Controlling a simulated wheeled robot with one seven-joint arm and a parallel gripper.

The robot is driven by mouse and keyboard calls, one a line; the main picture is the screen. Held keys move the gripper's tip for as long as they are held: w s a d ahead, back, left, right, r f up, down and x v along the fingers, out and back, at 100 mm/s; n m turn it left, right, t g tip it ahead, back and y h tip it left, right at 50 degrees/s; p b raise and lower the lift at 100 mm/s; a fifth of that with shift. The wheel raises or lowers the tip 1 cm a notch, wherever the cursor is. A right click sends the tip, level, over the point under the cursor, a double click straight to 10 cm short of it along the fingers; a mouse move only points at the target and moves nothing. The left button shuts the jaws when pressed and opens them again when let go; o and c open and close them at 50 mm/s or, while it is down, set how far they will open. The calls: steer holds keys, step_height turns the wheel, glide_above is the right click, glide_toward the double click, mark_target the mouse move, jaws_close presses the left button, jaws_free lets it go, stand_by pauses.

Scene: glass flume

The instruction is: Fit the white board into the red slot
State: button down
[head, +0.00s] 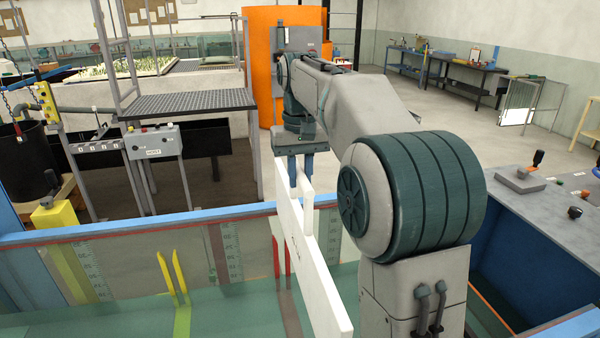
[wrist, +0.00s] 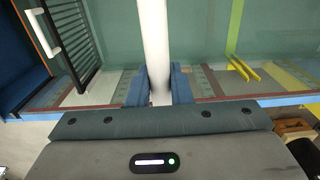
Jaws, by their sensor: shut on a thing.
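The white board (head: 315,262) is a long upright panel over the glass flume, running from the far wall toward me. My gripper (head: 300,176) points down and is shut on the board's raised top part near its far end. In the wrist view the board (wrist: 154,35) stands between the two blue fingers of my gripper (wrist: 160,88). The red slot (head: 276,257) shows as thin red uprights just left of the board in the head view. The board partly covers that area, and I cannot tell whether its lower edge touches the slot. I cannot make out the red slot in the wrist view.
Yellow prongs (head: 180,275) on a yellow-green strip stand left of the red slot, and also show in the wrist view (wrist: 242,69). The flume's blue far rim (head: 130,228) passes below my gripper. A grey control desk (head: 545,200) stands at right. A yellow block (head: 55,218) sits at left.

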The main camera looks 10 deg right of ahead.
mark_target(300, 213)
stand_by(0.5)
steer(key=shift+f+b, duration=2.15)
steer(key=shift+f, duration=1.05)
steer(key=shift+p, duration=0.45)
steer(key=shift+f, duration=0.2)
steer(key=shift+f+b, duration=2.15)
steer(key=shift+f, duration=1.1)
